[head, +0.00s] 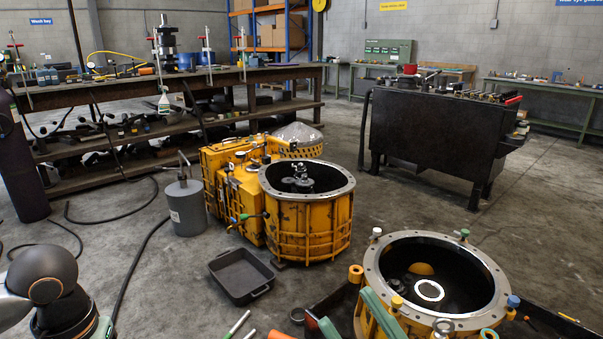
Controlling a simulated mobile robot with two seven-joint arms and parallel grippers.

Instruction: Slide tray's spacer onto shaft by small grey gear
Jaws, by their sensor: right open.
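My right gripper (343,305) is at the bottom centre, its two green fingers apart, beside the nearer yellow housing. I see nothing held between them. The farther yellow housing (322,228) is open at the top, with grey shaft or gear tops (299,178) inside. The nearer housing (470,322) has a bright ring (429,290) in its dark interior. I cannot make out which shaft stands by a small grey gear.
An empty-looking black pan (241,275) lies on the floor beside a grey canister (185,205). A dark tray edge (553,323) shows at lower right. A dark workbench (420,135) and a long tool bench (60,92) stand behind. Open floor lies between.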

